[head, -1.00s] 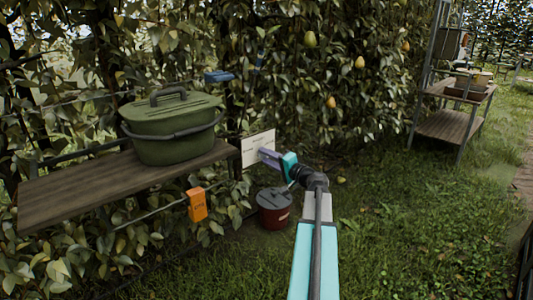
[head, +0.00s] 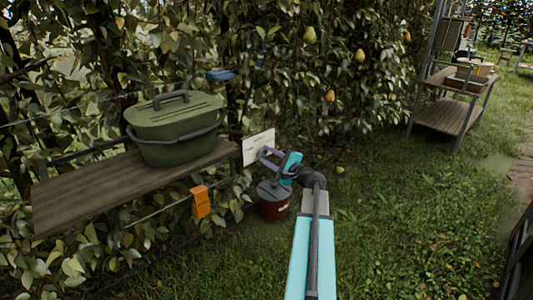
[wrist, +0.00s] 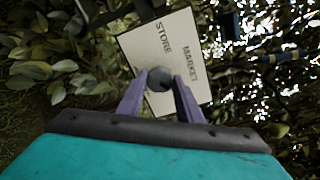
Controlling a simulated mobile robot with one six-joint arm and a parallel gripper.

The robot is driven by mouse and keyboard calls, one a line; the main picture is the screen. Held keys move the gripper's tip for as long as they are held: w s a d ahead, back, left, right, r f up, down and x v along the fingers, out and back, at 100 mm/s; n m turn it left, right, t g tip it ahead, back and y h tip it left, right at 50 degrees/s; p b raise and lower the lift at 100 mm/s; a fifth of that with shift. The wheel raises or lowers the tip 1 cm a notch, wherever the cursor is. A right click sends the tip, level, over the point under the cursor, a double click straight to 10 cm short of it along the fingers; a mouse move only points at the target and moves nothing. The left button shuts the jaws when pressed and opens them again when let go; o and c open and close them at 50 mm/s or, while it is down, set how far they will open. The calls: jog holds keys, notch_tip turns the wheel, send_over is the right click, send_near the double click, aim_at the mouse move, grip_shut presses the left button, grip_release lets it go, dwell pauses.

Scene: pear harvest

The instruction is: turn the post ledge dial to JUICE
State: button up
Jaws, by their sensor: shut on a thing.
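The dial (wrist: 160,78) is a round grey knob on a white panel. The panel (wrist: 135,48) carries the words STORE and MARKET in the wrist view; the word JUICE is not visible. In the head view the white panel (head: 258,148) stands at the right end of the wooden ledge. My gripper (wrist: 160,85) has its two purple fingers on either side of the knob and is shut on it. In the head view my gripper (head: 268,155) reaches the panel's lower right. The knob's pointer cannot be made out.
A green lidded bin (head: 175,135) stands on the wooden ledge (head: 90,195). An orange tag (head: 201,201) hangs below it. A dark red lidded bucket (head: 272,205) is on the grass under my gripper. Leaves and pears are behind; open grass lies to the right.

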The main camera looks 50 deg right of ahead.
jog(key=shift+w+r, duration=0.1)
dwell(0.4)
jog(key=o, duration=1)
jog(key=shift+o, duration=0.2)
jog(key=s+a+p, duration=0.1)
jog(key=s, duration=1.3)
jog(key=shift+p, duration=0.35)
jog(key=shift+w, duration=0.1)
